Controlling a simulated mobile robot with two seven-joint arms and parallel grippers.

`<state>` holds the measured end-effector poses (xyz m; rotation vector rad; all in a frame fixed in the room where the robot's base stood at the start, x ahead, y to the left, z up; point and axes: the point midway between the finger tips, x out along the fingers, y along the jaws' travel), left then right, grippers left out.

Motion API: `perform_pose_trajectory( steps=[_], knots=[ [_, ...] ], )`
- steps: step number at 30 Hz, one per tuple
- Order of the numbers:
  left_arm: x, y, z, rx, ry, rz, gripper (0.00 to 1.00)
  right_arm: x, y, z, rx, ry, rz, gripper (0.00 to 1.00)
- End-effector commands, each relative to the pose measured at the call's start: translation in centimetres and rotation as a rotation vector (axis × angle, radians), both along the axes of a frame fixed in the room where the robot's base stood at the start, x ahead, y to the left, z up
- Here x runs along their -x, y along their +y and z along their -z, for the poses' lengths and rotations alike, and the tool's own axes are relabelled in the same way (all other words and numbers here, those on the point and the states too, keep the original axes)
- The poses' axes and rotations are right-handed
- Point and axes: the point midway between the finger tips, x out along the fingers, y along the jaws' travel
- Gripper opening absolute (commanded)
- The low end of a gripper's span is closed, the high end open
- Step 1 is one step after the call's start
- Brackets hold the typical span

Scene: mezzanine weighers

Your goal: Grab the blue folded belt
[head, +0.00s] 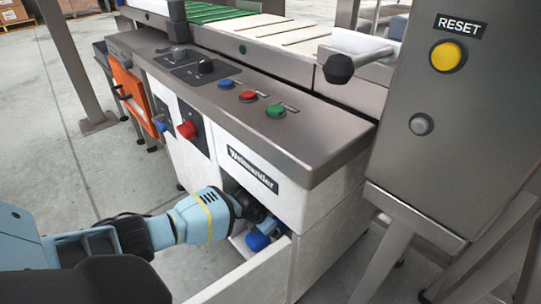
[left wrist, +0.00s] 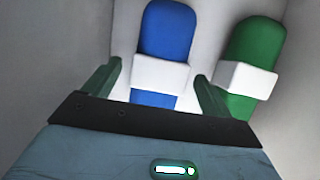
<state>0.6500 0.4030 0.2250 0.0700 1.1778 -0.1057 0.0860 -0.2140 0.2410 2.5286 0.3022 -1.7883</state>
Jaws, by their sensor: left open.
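The blue folded belt (left wrist: 167,30) lies in an open drawer, with a white band around its middle. In the head view a blue part of it (head: 258,241) shows just below my left gripper (head: 254,214). In the left wrist view the open fingers of my left gripper (left wrist: 157,72) are on either side of the blue belt's lower part, apart from each other. Its near end is hidden behind the gripper body. My right gripper is in neither view.
A green folded belt (left wrist: 256,45) with a white band lies right of the blue one, close to the right finger. Drawer walls (head: 246,276) surround the belts. The steel counter (head: 300,150) overhangs the drawer. A grey RESET cabinet (head: 430,130) stands at the right.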

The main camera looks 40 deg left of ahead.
Motion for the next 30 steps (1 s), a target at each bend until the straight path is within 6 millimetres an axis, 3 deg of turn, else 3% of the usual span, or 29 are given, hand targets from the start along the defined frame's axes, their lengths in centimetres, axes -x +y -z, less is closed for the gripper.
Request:
perform_pose_trajectory(
  steps=[8, 21, 30],
  knots=[
    [-0.13, 0.03, 0.14, -0.001, -0.001, 0.0, 0.85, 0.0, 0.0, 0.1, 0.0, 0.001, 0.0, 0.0],
    [-0.11, 0.04, 0.14, -0.001, -0.001, 0.0, 0.29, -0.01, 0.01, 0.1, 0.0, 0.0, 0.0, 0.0],
    [-0.16, 0.05, -0.08, -0.001, -0.002, 0.0, 0.29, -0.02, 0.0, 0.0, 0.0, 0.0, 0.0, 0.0]
  ],
)
